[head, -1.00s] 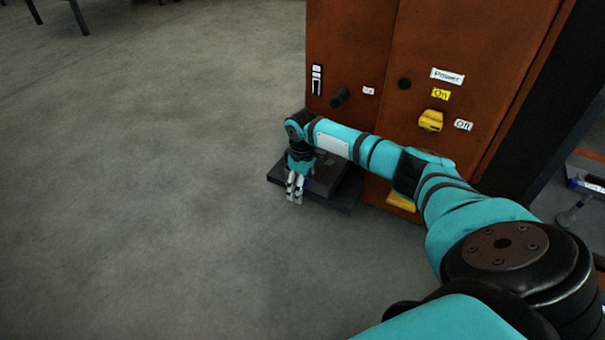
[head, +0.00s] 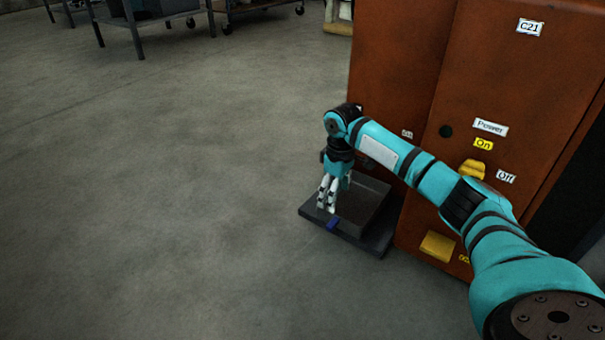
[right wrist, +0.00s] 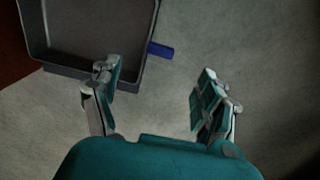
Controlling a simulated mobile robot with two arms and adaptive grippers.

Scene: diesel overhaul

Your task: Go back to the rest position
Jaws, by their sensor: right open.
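My right gripper (head: 328,195) points down in front of the orange cabinet, above the near left part of a dark tray. In the right wrist view its two fingers (right wrist: 160,95) stand wide apart with nothing between them but grey floor behind. The dark tray (head: 372,222) has a low rim and a small blue tab (head: 333,223) at its near edge. In the right wrist view the tray (right wrist: 150,35) looks empty in the part that shows, and the blue tab (right wrist: 160,50) sticks out from its side. My left gripper is not in view.
The orange cabinet (head: 400,60) stands close behind my right arm, with a yellow power switch (head: 472,168), a yellow block (head: 438,246) low down and labels. Metal carts (head: 145,10) stand far back. The floor at left is clear.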

